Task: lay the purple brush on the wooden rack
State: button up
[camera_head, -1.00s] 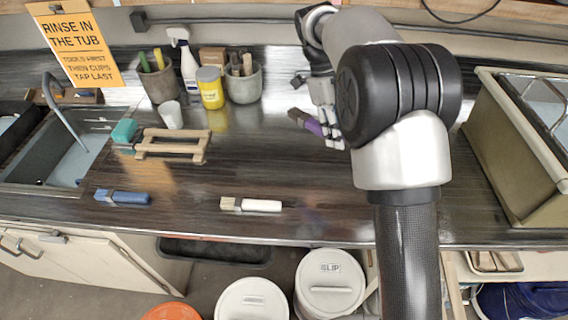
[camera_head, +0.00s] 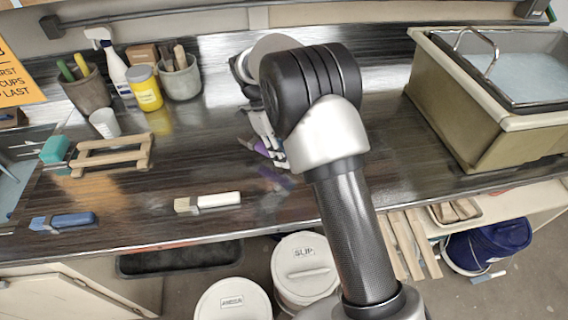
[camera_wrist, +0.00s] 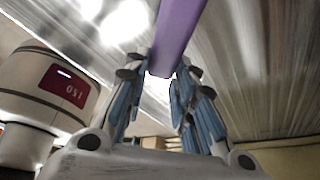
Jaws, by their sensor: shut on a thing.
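The purple brush (camera_head: 261,147) is held in my gripper (camera_head: 277,152), above the dark counter. In the wrist view its purple handle (camera_wrist: 178,38) sits between the two fingers of my gripper (camera_wrist: 163,78), which are shut on it.
A teal sponge (camera_head: 54,149) touches the rack's left side. A white-handled brush (camera_head: 208,202) and a blue brush (camera_head: 63,221) lie near the front edge. A white cup (camera_head: 104,123), yellow jar (camera_head: 145,88) and tool pots stand behind. A sink tub (camera_head: 459,112) is at right.

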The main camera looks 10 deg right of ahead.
jog(key=shift+f+b, duration=0.4)
jog(key=shift+f, duration=1.55)
jog(key=shift+f, duration=0.2)
jog(key=o, duration=1)
jog(key=p+v, duration=0.4)
jog(key=v, duration=0.8)
jog(key=shift+r, duration=0.3)
